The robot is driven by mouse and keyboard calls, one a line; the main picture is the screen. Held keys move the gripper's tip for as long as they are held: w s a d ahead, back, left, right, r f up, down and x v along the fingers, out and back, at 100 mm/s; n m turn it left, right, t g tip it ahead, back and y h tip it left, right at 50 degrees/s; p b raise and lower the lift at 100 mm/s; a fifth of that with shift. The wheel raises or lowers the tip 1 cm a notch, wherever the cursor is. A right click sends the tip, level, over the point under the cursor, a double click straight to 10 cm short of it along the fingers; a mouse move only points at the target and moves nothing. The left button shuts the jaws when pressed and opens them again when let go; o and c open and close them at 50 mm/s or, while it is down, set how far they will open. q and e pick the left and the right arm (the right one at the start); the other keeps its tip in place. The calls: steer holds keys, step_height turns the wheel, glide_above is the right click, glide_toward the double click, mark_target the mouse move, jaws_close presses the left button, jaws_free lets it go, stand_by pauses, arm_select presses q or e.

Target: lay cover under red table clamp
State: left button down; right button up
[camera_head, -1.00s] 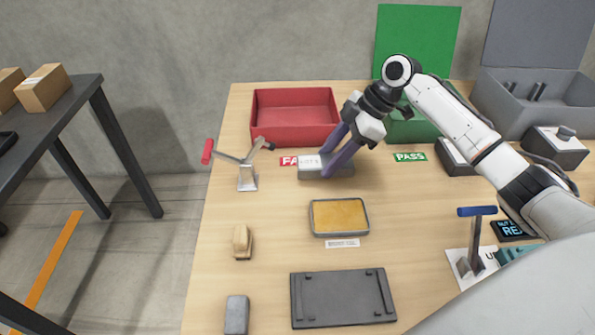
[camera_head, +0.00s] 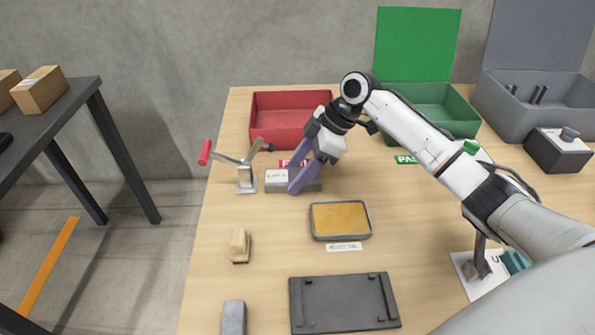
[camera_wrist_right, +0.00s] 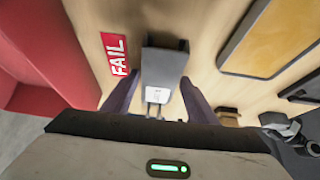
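The cover, a grey block with a white label (camera_head: 276,175), is between the purple fingers of my right gripper (camera_head: 294,175). In the right wrist view the fingers (camera_wrist_right: 158,98) close on both sides of the cover (camera_wrist_right: 165,62). I cannot tell whether it clears the table. The red table clamp (camera_head: 246,180) stands just left of the cover, its red handle raised at the far left and its arm up. A small gap seems to separate the cover's labelled end from the clamp base. My left gripper is not in view.
A red bin (camera_head: 290,118) with a FAIL label stands behind the cover, and a green bin (camera_head: 430,110) stands right of it. A tray with a yellow pad (camera_head: 340,220), a small wooden block (camera_head: 240,245) and a dark plate (camera_head: 344,302) lie in front.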

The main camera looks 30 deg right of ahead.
steer(key=shift+o, duration=0.6)
steer(key=shift+d+r, duration=0.15)
steer(key=shift+r, duration=0.15)
steer(key=p+v, duration=0.3)
steer(key=v, duration=0.8)
steer(key=shift+r, duration=0.2)
steer(key=shift+s, duration=0.1)
steer(key=shift+c, duration=0.3)
